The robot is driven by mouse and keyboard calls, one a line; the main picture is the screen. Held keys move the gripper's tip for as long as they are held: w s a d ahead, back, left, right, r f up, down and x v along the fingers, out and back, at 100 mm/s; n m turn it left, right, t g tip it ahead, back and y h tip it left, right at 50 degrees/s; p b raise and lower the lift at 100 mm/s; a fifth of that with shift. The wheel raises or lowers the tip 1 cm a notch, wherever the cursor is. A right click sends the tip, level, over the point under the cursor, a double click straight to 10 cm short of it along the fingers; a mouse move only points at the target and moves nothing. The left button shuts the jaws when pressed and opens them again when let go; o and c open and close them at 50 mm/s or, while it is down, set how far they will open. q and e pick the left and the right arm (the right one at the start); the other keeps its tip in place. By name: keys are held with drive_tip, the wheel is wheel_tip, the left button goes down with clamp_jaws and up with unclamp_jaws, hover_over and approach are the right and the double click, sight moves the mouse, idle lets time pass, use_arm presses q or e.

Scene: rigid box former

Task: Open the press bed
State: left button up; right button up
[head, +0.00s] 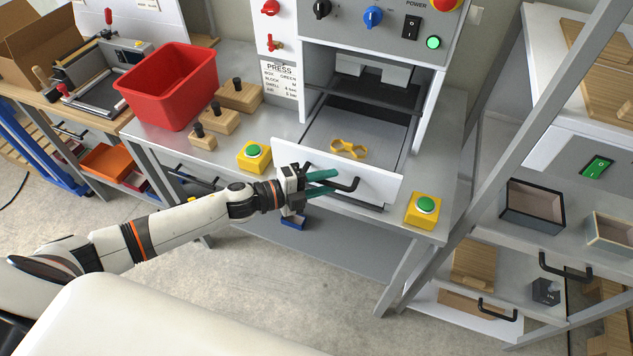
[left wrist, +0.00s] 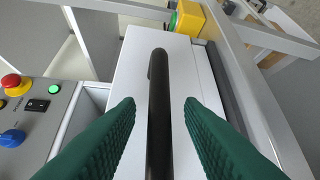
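The press bed is a drawer with a white front (head: 375,178) below the press opening, and it stands out from the press with its grey inside showing. A yellow piece (head: 349,148) lies in it. Its black bar handle (head: 348,186) is on the front. My left gripper (head: 320,183) has green fingers and is at the handle's left part. In the left wrist view, the handle (left wrist: 160,110) runs between the two open fingers (left wrist: 160,115), with a gap on each side. My right gripper is not in view.
Yellow boxes with green buttons stand left (head: 254,155) and right (head: 424,210) of the bed. A red bin (head: 170,85) and wooden blocks (head: 238,96) are on the bench to the left. A grey rack post (head: 490,140) rises at right. The floor in front is clear.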

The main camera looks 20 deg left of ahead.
use_arm(q)
drive_tip(key=shift+s+a+f, duration=0.1)
drive_tip(key=shift+s+a, duration=0.15)
drive_tip(key=shift+a, duration=0.05)
drive_tip(key=b+v, duration=0.3)
drive_tip(key=v, duration=0.8)
